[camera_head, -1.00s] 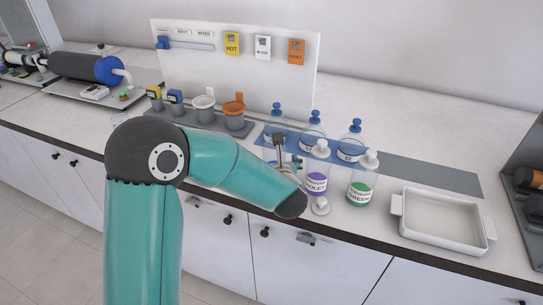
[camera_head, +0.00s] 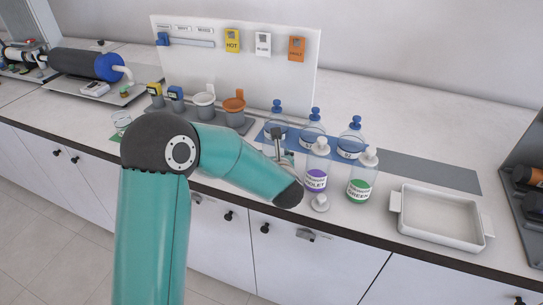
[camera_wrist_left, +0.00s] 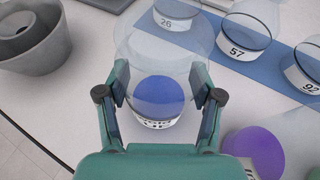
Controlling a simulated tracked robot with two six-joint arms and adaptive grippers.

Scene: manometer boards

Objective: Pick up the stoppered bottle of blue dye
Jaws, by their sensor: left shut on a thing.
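The blue dye bottle shows in the left wrist view as a clear round vessel with blue dye (camera_wrist_left: 158,96) and a white label below. My left gripper (camera_wrist_left: 160,84) is shut on it, one finger pressed on each side. In the head view my left arm hides most of the gripper and the bottle. The violet bottle (camera_head: 316,178) stands just right of the gripper and shows in the wrist view as violet liquid (camera_wrist_left: 258,150). The green bottle (camera_head: 360,188) stands further right. My right gripper is not in view.
Several clear numbered bottles with blue stoppers (camera_head: 351,137) stand behind on a blue strip. A small white piece (camera_head: 320,204) lies near the counter's front edge. A white tray (camera_head: 438,217) stands right. Cups (camera_head: 203,107) and a white board (camera_head: 200,68) are behind left.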

